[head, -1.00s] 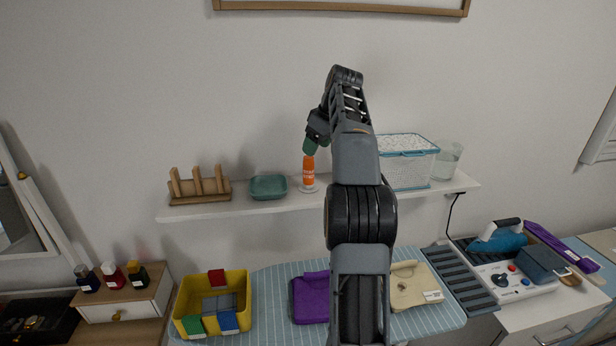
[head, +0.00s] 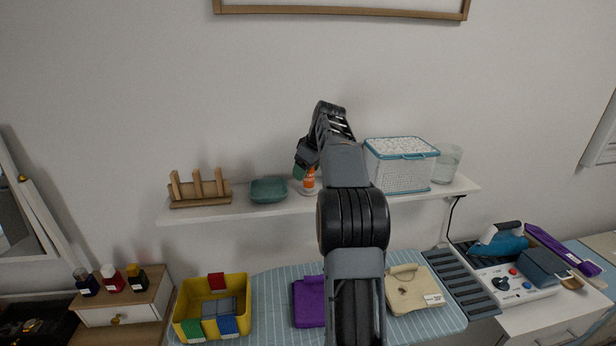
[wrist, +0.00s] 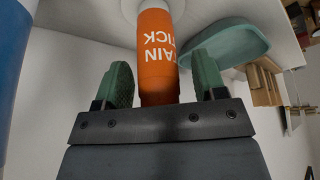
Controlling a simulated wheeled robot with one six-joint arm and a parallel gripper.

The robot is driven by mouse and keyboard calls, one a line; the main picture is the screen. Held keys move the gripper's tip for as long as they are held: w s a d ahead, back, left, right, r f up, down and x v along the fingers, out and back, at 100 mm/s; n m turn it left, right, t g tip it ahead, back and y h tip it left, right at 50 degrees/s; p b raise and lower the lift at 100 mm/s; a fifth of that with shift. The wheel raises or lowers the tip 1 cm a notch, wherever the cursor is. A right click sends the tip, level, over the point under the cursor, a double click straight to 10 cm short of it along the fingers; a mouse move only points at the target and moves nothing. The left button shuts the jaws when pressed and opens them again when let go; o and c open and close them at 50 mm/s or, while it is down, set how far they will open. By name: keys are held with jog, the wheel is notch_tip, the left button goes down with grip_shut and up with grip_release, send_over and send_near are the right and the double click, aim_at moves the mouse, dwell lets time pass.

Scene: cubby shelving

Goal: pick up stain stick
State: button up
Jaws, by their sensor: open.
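The stain stick (head: 308,181) is an orange and white tube standing upright on the white wall shelf (head: 330,203). Its label partly shows in the wrist view (wrist: 156,50). My gripper (head: 303,172) is at the stick from above in the head view. In the wrist view my gripper (wrist: 167,85) has its two green fingers apart, one on each side of the orange part. A gap shows on both sides, so the fingers do not appear closed on it. The arm hides part of the shelf.
A teal dish (head: 268,190) stands just left of the stick, with a wooden rack (head: 200,190) farther left. A white basket with a blue rim (head: 402,172) and a clear glass (head: 447,163) stand to the right. An ironing board (head: 262,285) lies below.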

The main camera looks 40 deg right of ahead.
jog(key=shift+c, duration=0.4)
jog(key=c, duration=0.9)
jog(key=shift+r, duration=0.1)
jog(key=shift+c, duration=0.2)
jog(key=shift+r, duration=0.6)
jog(key=s+d+r, duration=0.2)
jog(key=s+r, duration=0.3)
jog(key=s, duration=0.1)
jog(key=s+d+r, duration=0.2)
jog(key=s+r, duration=0.4)
jog(key=s, duration=0.1)
jog(key=shift+s+d+r+b, duration=0.15)
jog(key=shift+d+r+b, duration=0.15)
jog(key=shift+d+b, duration=0.05)
